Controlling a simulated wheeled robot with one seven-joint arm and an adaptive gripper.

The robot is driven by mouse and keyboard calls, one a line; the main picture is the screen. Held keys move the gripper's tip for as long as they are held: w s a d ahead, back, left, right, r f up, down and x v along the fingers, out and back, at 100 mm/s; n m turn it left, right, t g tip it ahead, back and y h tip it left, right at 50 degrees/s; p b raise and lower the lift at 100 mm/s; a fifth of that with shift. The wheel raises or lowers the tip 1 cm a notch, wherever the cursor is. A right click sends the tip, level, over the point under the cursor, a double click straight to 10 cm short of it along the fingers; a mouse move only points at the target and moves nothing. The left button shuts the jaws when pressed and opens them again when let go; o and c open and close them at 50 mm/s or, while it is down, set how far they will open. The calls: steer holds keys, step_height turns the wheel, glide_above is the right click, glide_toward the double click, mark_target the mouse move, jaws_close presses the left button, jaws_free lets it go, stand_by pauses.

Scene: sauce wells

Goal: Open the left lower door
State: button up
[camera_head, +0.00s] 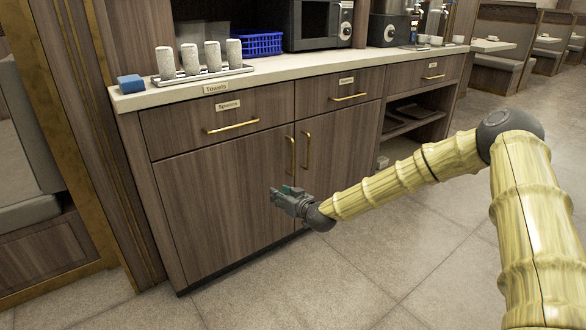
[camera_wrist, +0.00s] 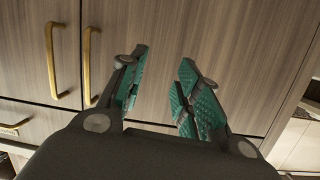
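The left lower door (camera_head: 215,205) is a wide wood-grain panel, and it is shut flush in the cabinet. Its upright brass handle (camera_head: 290,153) is near its right edge. My gripper (camera_head: 275,194) is in front of this door, lower than the handle and slightly left of it, apart from it. In the wrist view my gripper (camera_wrist: 164,58) is open, with teal pads spread and nothing between them. Two brass bars show left of the fingers there; the nearer handle (camera_wrist: 88,66) sits just right of the door seam. The gripper body hides the lower middle of that view.
The right lower door (camera_head: 340,145) with its own handle (camera_head: 306,150) adjoins. Drawers with brass handles (camera_head: 232,126) lie above. The tiled floor (camera_head: 330,275) in front is clear.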

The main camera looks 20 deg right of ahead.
mark_target(293, 153)
steer(key=w+d+r+t+h+b, duration=0.25)
steer(key=w+d+r+b, duration=0.4)
steer(key=d, duration=0.45)
steer(key=shift+t+y, duration=0.35)
steer(key=shift+y, duration=0.1)
steer(key=w+b, duration=0.1)
steer(key=w, duration=0.2)
steer(key=w+a+b, duration=0.1)
steer(key=w, duration=0.2)
steer(key=w+b, duration=0.2)
steer(key=w, duration=0.1)
steer(key=shift+w+a+f, duration=0.25)
steer(key=shift+w+f, duration=0.1)
steer(key=shift+w+r, duration=0.15)
steer(key=shift+w, duration=0.5)
steer(key=shift+a, duration=0.1)
jaws_close()
